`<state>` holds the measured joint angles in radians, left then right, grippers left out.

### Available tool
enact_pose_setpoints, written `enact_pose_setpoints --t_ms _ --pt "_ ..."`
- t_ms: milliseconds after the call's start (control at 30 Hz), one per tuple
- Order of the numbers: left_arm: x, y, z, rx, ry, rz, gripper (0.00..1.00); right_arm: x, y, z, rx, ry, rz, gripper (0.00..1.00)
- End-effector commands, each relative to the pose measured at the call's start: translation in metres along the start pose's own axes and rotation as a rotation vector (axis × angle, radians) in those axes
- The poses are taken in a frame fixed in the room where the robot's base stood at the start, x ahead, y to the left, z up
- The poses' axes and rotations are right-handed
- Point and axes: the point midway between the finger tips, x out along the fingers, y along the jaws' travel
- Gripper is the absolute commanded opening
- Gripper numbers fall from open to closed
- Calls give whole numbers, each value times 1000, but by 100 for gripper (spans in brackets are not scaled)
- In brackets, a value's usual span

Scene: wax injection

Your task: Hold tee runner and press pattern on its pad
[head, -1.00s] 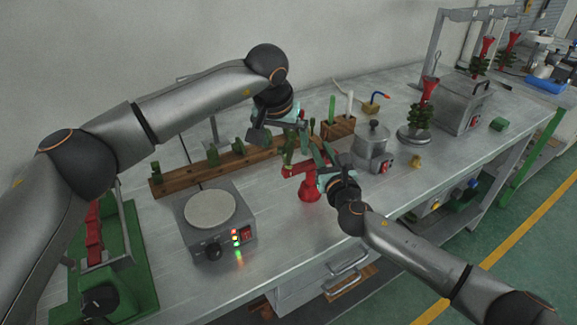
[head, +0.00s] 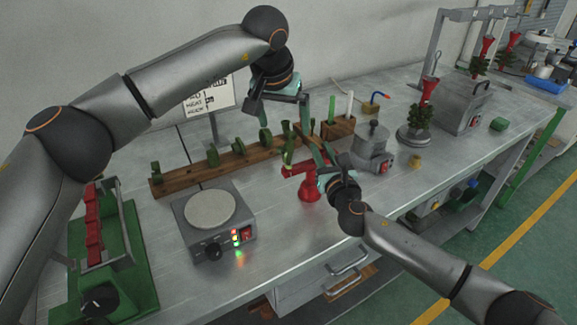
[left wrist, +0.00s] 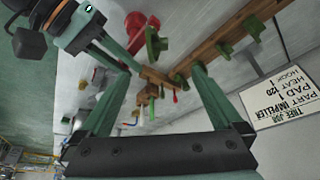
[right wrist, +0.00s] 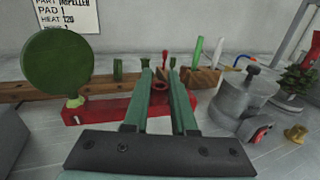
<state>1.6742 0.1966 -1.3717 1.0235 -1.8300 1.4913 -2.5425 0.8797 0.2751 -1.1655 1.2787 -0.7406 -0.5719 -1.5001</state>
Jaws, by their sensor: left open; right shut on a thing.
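The red tee runner (head: 309,190) stands upright on the bench. My right gripper (right wrist: 162,80) is shut on its upper part, and a red round opening shows between the fingers. A green disc-shaped pattern (right wrist: 60,68) stands on the runner's left arm (right wrist: 95,112), its pale stub touching the arm's end. The pattern also shows in the head view (head: 288,155) and the left wrist view (left wrist: 153,44). My left gripper (left wrist: 160,70) is open and empty, above and behind the runner, apart from the pattern.
A wooden rack (head: 175,183) with several green patterns lies behind. A hot plate (head: 210,210) with lit lamps is left of the runner. A grey pot (head: 372,150) stands to the right. A job card (left wrist: 280,95) reads impeller, pad 1, heat 120, hook 1.

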Motion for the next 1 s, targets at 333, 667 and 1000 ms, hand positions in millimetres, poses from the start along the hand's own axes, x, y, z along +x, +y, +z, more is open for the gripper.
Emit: enact_pose_setpoints --t_ms 333,667,1000 --pt "0 0 0 0 0 0 100 0 0 0 0 1 0 45" --pt "0 0 0 0 0 0 100 0 0 0 0 0 0 60" --pt "0 0 0 0 0 0 100 -22 0 -1 0 0 2 60"
